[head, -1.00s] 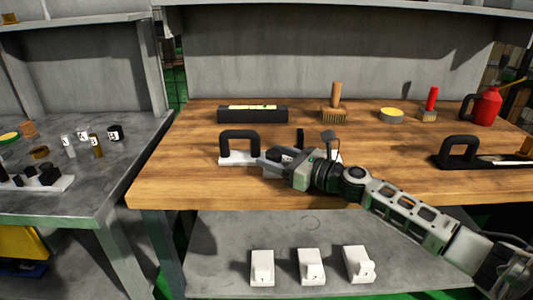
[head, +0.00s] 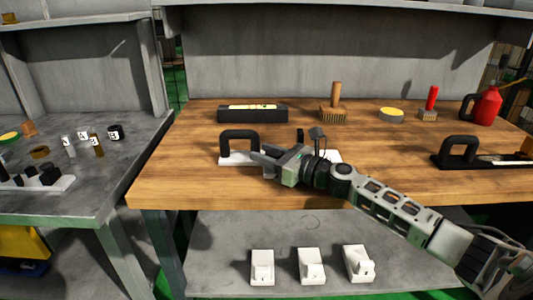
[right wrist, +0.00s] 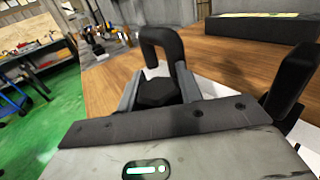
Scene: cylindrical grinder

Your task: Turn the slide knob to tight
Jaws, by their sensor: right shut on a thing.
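A device with a white base (head: 230,159) and a black arched handle (head: 240,139) lies on the wooden table. The handle also shows in the right wrist view (right wrist: 162,42). A black faceted knob (right wrist: 158,94) sits between my right gripper's fingers, close in front of the handle. My right gripper (head: 260,158) is shut on this knob, one finger on each side. In the head view the gripper hides the knob. No tight mark can be read on the device. My left gripper is in neither view.
A dark box with a yellow strip (head: 252,113) stands behind the device. Brushes, a yellow-topped tin (head: 391,115) and a red oil can (head: 486,106) stand at the back right. A second black-handled device (head: 460,151) lies at the right. The front left tabletop is clear.

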